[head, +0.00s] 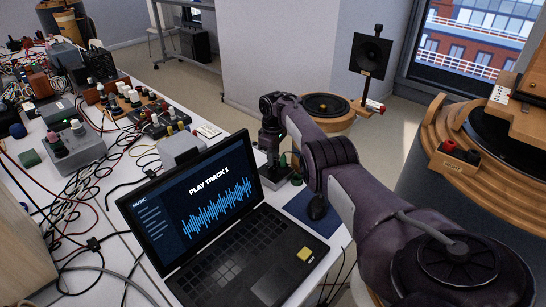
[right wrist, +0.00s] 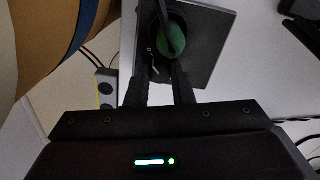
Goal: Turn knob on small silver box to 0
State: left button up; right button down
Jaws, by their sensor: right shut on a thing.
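My right gripper (head: 271,156) points down beside the laptop's far right corner in the head view. In the right wrist view its two dark fingers (right wrist: 160,82) are closed in on a round green knob (right wrist: 174,42) with a dark bar across it. The knob sits on the face of a small grey, silver-looking box (right wrist: 208,45). There is a white mark on the face just left of the knob. The fingers partly hide the knob, and I cannot read any numbers. My left gripper is not in view.
An open laptop (head: 215,195) showing "PLAY TRACK 1" stands close to the right gripper. A mouse (head: 317,207) lies on a blue pad. Another grey box (head: 182,149) is behind the screen. Cables and knobbed boxes (head: 75,147) crowd the table's left. A speaker (head: 371,55) stands beyond.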

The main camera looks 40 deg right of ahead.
dwell(0.4)
jog(key=c, duration=1.3)
grip_release()
jog(key=shift+o, duration=0.2)
jog(key=shift+r, duration=0.15)
notch_tip(320, 180, up, 6)
jog(key=shift+r+p, duration=0.1)
jog(key=shift+p, duration=0.8)
jog(key=shift+r, duration=0.7)
jog(key=shift+f, duration=0.1)
